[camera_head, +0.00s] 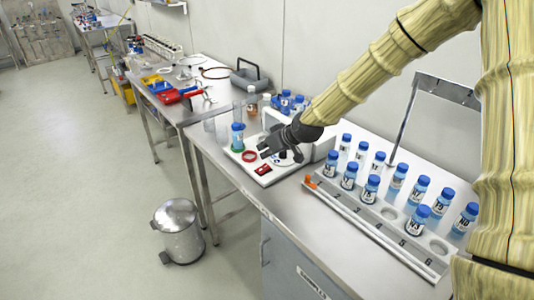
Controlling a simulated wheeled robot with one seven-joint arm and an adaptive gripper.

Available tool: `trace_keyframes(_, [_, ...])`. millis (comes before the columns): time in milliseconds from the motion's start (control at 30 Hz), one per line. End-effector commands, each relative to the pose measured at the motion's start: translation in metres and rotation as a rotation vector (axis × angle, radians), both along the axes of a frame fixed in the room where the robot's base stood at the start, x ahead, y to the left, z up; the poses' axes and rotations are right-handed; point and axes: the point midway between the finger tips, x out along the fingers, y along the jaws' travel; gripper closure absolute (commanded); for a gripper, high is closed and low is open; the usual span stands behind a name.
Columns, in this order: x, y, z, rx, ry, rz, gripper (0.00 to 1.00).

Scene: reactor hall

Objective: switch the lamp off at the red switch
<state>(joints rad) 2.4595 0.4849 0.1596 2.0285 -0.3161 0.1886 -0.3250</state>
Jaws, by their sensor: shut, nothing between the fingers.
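A small red switch (263,169) sits on the front of a white device base (280,172) on the steel bench. My dark gripper (264,151) is shut and empty, just above and behind the switch. From this angle I cannot tell whether it touches the device. The arm and gripper hide part of the device's top. I cannot make out the lamp or whether it is lit.
A red ring (249,155) and a blue-capped bottle (237,137) stand left of the gripper. A rack (372,227) with several blue-capped vials is to the right. A steel bin (178,231) stands on the floor, with free floor to its left.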

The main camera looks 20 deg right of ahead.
Motion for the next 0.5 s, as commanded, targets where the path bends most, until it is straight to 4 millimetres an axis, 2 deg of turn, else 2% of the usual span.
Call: trace_keyframes(500, [-0.040,-0.012,0.038,0.001,-0.001,-0.002,1.00])
